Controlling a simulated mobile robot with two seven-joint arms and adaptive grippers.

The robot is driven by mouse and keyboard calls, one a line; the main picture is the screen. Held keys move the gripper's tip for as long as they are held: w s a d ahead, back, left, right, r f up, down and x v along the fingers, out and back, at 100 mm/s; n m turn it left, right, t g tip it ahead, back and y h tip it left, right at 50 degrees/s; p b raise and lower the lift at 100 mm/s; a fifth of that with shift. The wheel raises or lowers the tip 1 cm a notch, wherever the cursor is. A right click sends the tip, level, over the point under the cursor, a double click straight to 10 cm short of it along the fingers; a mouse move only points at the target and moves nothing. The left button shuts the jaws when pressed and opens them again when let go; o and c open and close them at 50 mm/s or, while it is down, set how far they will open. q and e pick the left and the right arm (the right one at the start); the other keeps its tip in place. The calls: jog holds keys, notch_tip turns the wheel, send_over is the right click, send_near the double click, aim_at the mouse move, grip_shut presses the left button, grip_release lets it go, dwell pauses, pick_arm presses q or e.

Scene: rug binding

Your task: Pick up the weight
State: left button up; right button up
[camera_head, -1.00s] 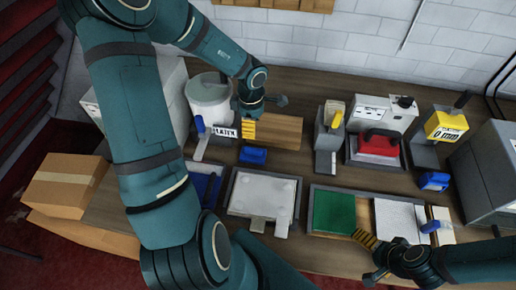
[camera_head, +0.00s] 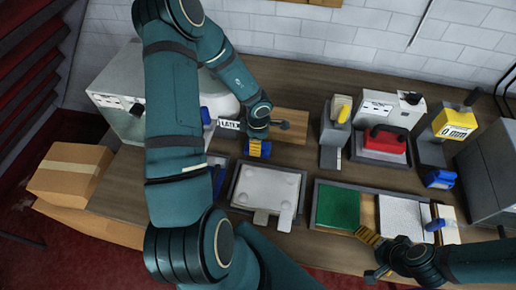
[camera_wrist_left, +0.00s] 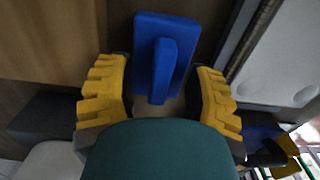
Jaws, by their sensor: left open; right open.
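A blue block with a raised bar handle, which looks like the weight, lies on the table in front of the wooden board. In the head view only a little of the weight (camera_head: 265,157) shows past my left gripper (camera_head: 258,148). In the left wrist view the weight (camera_wrist_left: 166,60) lies ahead, its handle between the yellow fingers of the open left gripper (camera_wrist_left: 160,92). Gaps show between the handle and both fingers. My right gripper (camera_head: 371,243) is open at the front edge of the tray with the green pad; nothing shows in it.
A wooden board (camera_head: 285,126) lies behind the weight. A grey tray with a white slab (camera_head: 267,188) is in front. A green pad (camera_head: 338,208) and a white pad (camera_head: 402,217) lie to the right.

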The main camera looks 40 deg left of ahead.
pick_arm(q)
jog(key=shift+f, duration=0.15)
grip_shut()
dwell(0.4)
